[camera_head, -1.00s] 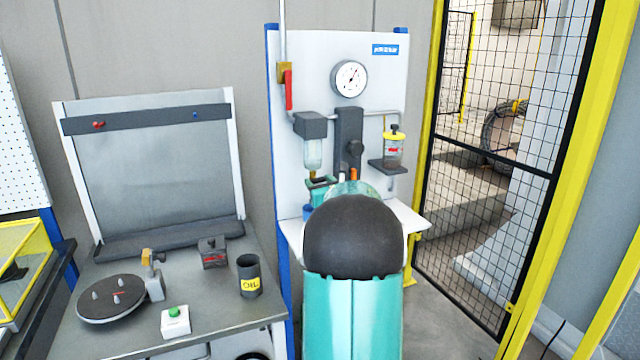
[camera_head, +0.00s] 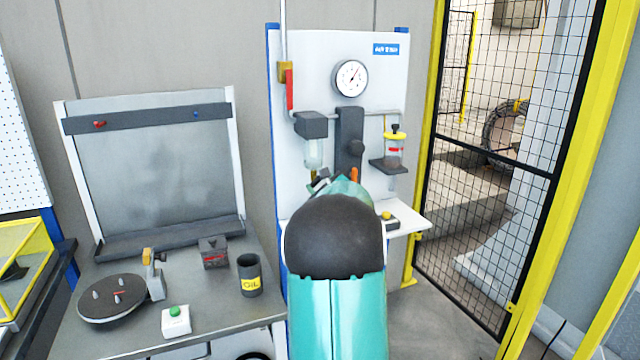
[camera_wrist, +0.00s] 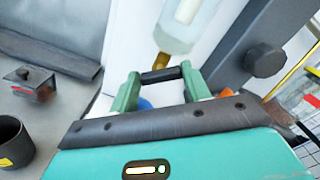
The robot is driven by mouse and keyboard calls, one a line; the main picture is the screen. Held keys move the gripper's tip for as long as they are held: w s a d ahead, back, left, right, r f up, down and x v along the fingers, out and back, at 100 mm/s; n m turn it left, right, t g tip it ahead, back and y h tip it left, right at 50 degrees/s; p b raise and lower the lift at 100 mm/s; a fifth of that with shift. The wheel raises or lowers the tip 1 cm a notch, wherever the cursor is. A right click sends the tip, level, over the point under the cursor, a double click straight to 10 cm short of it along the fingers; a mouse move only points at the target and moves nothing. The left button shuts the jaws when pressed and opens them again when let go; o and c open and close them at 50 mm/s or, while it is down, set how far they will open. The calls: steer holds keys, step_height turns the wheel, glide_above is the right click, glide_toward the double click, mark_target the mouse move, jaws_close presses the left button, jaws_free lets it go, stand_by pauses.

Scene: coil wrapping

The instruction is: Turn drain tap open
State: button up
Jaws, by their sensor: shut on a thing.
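The clear filter bowl (camera_head: 313,153) hangs under a dark grey block on the white panel. In the wrist view the bowl (camera_wrist: 192,22) narrows to a brass drain tap (camera_wrist: 161,62) at its lower end. My gripper (camera_wrist: 161,75) has its two green fingers just below the brass piece, shut on a short black bar, which looks like the tap's handle. In the head view my gripper (camera_head: 319,182) is small, tilted, just below the bowl, and partly hidden by my arm.
A black knob (camera_head: 355,148) on a dark column stands right of the bowl, with a yellow-topped jar (camera_head: 395,150) further right. A red lever (camera_head: 290,92) is above left. A white shelf (camera_head: 408,222) lies below.

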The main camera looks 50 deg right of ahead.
steer(key=shift+f, duration=0.1)
steer(key=shift+c, duration=0.2)
steer(key=o, duration=1)
steer(key=shift+s+a, duration=0.1)
steer(key=shift+s, duration=0.05)
steer(key=shift+c, duration=0.2)
steer(key=shift+o, duration=0.2)
steer(key=v, duration=1.3)
steer(key=shift+s+a, duration=0.15)
steer(key=shift+s, duration=0.05)
